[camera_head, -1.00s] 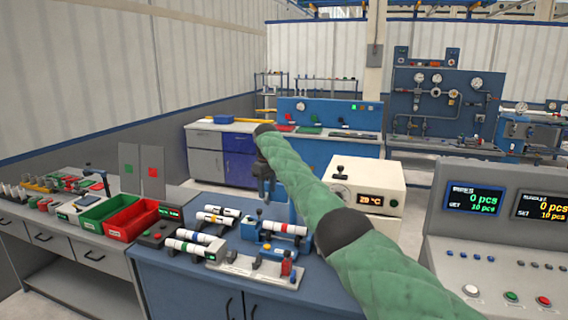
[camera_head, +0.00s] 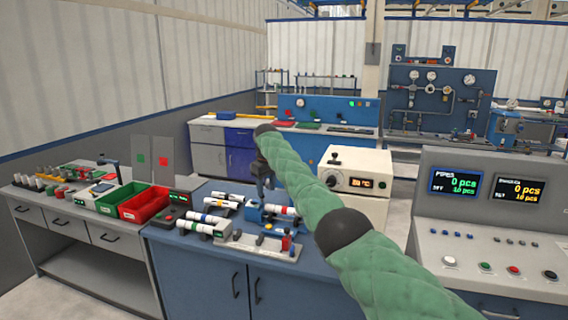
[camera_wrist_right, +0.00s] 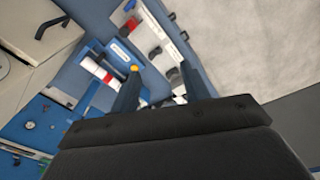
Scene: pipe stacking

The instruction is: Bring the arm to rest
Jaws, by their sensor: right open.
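My right arm in its green sleeve reaches across the head view from the lower right. My right gripper (camera_head: 264,190) hangs pointing down above the blue workbench, close to the blue fixture (camera_head: 254,212) that holds a white pipe with coloured bands (camera_head: 283,210). In the right wrist view the two dark fingers (camera_wrist_right: 165,95) stand wide apart with nothing between them. The blue fixture (camera_wrist_right: 122,50) and the banded pipe (camera_wrist_right: 95,70) lie beyond the fingertips. My left gripper does not show.
Several banded pipes (camera_head: 203,218) lie in a rack left of the fixture. Green and red bins (camera_head: 143,205) stand on the grey bench at left. A white box with a display (camera_head: 353,176) stands right of the arm. A control console (camera_head: 490,215) fills the right side.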

